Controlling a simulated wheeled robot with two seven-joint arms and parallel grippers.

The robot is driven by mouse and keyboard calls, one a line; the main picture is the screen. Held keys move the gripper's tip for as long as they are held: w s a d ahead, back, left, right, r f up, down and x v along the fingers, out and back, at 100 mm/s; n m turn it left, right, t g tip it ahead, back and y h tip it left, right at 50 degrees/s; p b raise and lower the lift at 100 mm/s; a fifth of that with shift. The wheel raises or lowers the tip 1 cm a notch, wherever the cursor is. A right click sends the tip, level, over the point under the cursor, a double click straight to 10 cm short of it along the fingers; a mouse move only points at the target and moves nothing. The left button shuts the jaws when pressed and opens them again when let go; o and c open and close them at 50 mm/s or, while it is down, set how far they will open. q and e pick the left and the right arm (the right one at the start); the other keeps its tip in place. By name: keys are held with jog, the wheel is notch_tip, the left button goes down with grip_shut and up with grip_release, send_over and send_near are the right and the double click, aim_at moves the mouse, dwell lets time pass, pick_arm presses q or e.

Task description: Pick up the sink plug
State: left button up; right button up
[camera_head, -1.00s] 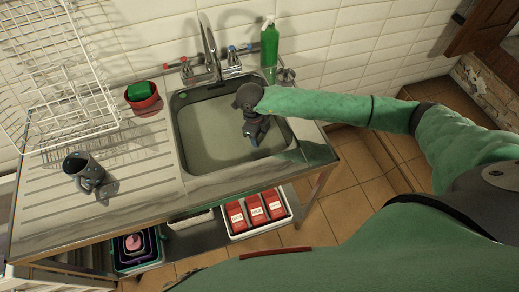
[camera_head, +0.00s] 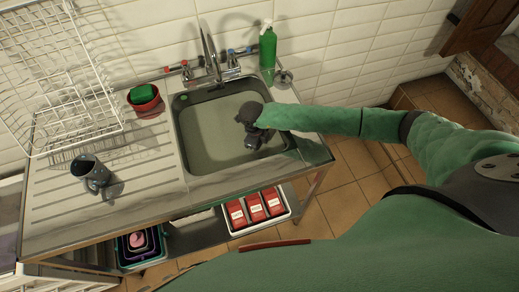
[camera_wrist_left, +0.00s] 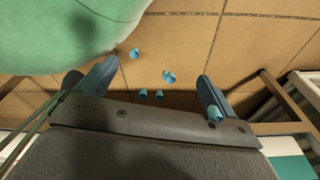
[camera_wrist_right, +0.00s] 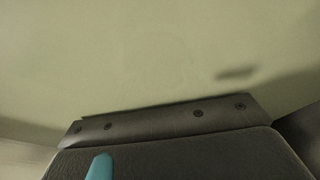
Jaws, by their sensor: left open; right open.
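The steel sink basin (camera_head: 179,140) holds greenish, cloudy-looking content or a pale green floor. I cannot surely make out the sink plug. A small dark patch shows on the pale surface in the right wrist view, and I cannot tell whether it is the plug, the drain or a shadow. My right gripper (camera_head: 254,140) reaches down into the right part of the basin, open, with nothing seen in it. My left gripper (camera_wrist_left: 157,85) is open and empty above the tiled floor.
A green bottle (camera_head: 267,48) and a small round metal item (camera_head: 283,77) stand behind right. The tap (camera_head: 210,55) overhangs the basin.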

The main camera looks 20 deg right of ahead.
jog(key=shift+c, duration=0.2)
grip_shut()
